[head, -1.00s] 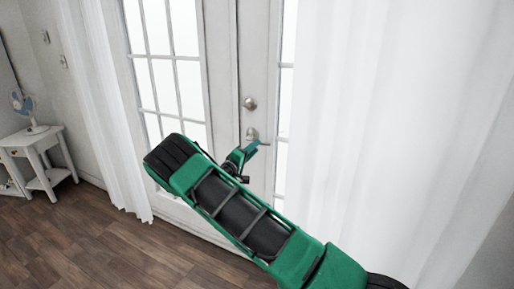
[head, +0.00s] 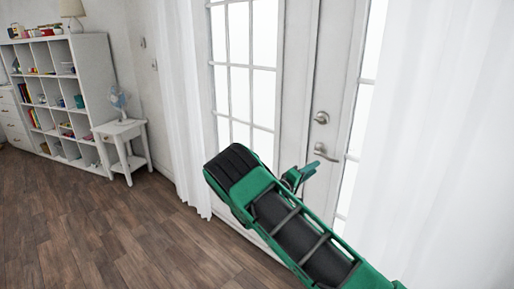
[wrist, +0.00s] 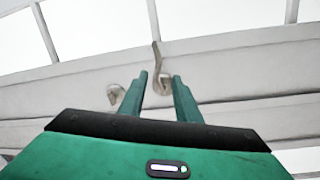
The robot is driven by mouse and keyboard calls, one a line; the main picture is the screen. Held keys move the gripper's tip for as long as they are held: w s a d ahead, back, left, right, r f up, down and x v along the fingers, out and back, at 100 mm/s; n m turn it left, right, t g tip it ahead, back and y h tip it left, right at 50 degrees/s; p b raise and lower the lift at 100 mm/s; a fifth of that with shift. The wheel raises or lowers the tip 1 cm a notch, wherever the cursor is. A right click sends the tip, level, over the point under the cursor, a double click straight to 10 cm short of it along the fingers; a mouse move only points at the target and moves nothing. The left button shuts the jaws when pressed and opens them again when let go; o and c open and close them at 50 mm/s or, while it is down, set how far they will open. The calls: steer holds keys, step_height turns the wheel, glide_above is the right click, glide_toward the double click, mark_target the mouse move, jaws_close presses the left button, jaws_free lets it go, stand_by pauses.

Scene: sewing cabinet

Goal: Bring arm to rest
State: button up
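My green and black arm (head: 295,238) reaches across the lower right of the head view, bent at a black-capped joint. My gripper (head: 311,171) is partly behind the arm, in front of the double doors. In the wrist view its two green fingers (wrist: 159,76) stand apart with nothing held between them. The silver door lever (head: 326,153) appears just right of the gripper in the head view. In the wrist view the lever (wrist: 158,70) shows beyond and between the fingertips. I cannot tell the exact distance, but no grip on it shows.
White glazed doors (head: 245,80) and a white curtain (head: 440,130) stand close behind my arm. A round knob (head: 321,117) is above the lever. At left are a small white table (head: 121,130) with a fan (head: 119,100) and a cube shelf (head: 85,60). The wooden floor (head: 110,220) is clear.

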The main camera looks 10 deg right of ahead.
steer(key=s+d+m+g+y, duration=0.45)
steer(key=s+d+y, duration=0.2)
steer(key=s, duration=0.45)
steer(key=s+a+r+n+y, duration=0.1)
steer(key=s+a+r+y, duration=0.3)
steer(key=s, duration=0.5)
steer(key=s+a+r+n+y, duration=0.1)
steer(key=s+a+r+y, duration=0.2)
steer(key=s+a, duration=0.5)
steer(key=s+a+r+y, duration=0.3)
steer(key=s+a, duration=0.1)
steer(key=s, duration=0.6)
steer(key=s+d+f+m+g, duration=0.1)
steer(key=s+d+m+g, duration=0.1)
steer(key=s+d, duration=0.3)
steer(key=s+d+f+m+g, duration=0.1)
steer(key=s+d+m+g, duration=0.2)
steer(key=s+d, duration=0.3)
steer(key=s+m, duration=0.1)
steer(key=s, duration=0.4)
steer(key=shift+s, duration=0.1)
